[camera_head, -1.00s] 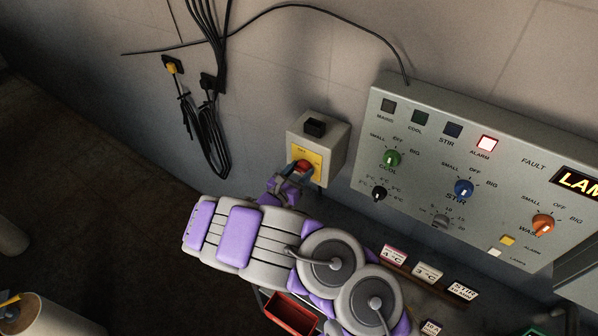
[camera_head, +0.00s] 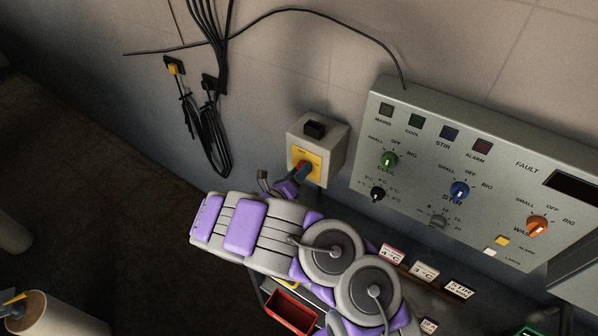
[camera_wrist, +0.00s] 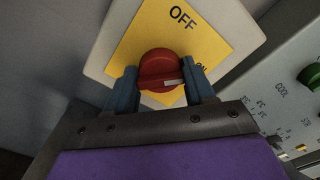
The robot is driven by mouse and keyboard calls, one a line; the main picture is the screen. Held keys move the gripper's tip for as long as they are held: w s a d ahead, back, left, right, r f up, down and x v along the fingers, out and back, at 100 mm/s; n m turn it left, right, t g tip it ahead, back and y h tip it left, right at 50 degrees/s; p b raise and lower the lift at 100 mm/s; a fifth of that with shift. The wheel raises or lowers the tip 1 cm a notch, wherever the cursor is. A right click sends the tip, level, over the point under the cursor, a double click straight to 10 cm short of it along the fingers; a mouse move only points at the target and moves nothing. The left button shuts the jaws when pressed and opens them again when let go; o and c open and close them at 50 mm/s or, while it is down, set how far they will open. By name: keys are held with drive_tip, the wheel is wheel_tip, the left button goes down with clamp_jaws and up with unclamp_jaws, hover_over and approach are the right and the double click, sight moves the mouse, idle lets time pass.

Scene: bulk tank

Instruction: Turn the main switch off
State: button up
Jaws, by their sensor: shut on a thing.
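The main switch is a red rotary knob (camera_wrist: 160,68) on a yellow plate (camera_wrist: 205,45) marked OFF and ON, on the front of a grey box (camera_head: 329,146) on the wall. My gripper (camera_wrist: 162,88) is shut on the red knob, with one blue-grey finger on each side of it in the wrist view. The knob's white mark points right, slightly below the ON label. In the head view my gripper (camera_head: 297,173) reaches up to the box and hides most of the knob.
A control panel (camera_head: 480,120) with coloured knobs stands right of the switch box. Its lamps and display are dark. Black cables (camera_head: 205,120) hang on the wall to the left. A red tray (camera_head: 290,312) and small label cards (camera_head: 425,271) lie below.

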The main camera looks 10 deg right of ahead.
drive_tip(key=shift+w+a+n+p, duration=0.15)
drive_tip(key=shift+n+p, duration=0.1)
drive_tip(key=shift+n, duration=1.9)
drive_tip(key=shift+a+n+p, duration=0.1)
drive_tip(key=shift+n+p, duration=0.1)
drive_tip(key=shift+n, duration=1.95)
drive_tip(key=o, duration=0.7)
drive_tip(key=shift+f, duration=0.1)
drive_tip(key=o, duration=0.3)
drive_tip(key=shift+w+f, duration=0.1)
drive_tip(key=shift+w, duration=0.05)
drive_tip(key=shift+a, duration=0.1)
drive_tip(key=shift+s, duration=0.25)
